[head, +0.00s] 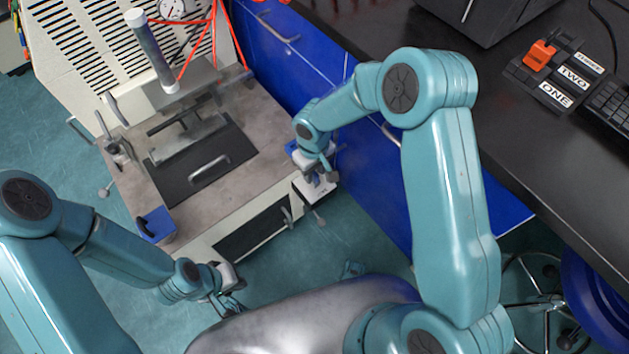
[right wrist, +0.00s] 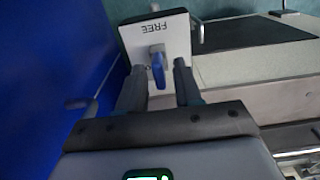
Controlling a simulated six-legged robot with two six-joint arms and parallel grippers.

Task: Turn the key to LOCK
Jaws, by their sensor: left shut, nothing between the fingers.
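In the right wrist view a blue key (right wrist: 158,71) stands out from a white plate (right wrist: 176,36) marked FREE, which reads upside down. No LOCK label is visible. My right gripper (right wrist: 160,84) is open, one finger on each side of the key, with a gap showing on both sides. In the head view my right gripper (head: 317,178) is at the right front corner of the rheometer (head: 250,208), and its arm hides the key. My left gripper (head: 231,303) is shut and empty, low in front of the machine.
A blue box (head: 157,226) sits at the machine's left front corner. Blue cabinets (head: 262,45) stand close behind my right arm. The dark bench (head: 395,35) on the right holds an orange-topped item (head: 539,55) and a keyboard (head: 610,100). Open floor lies before the machine.

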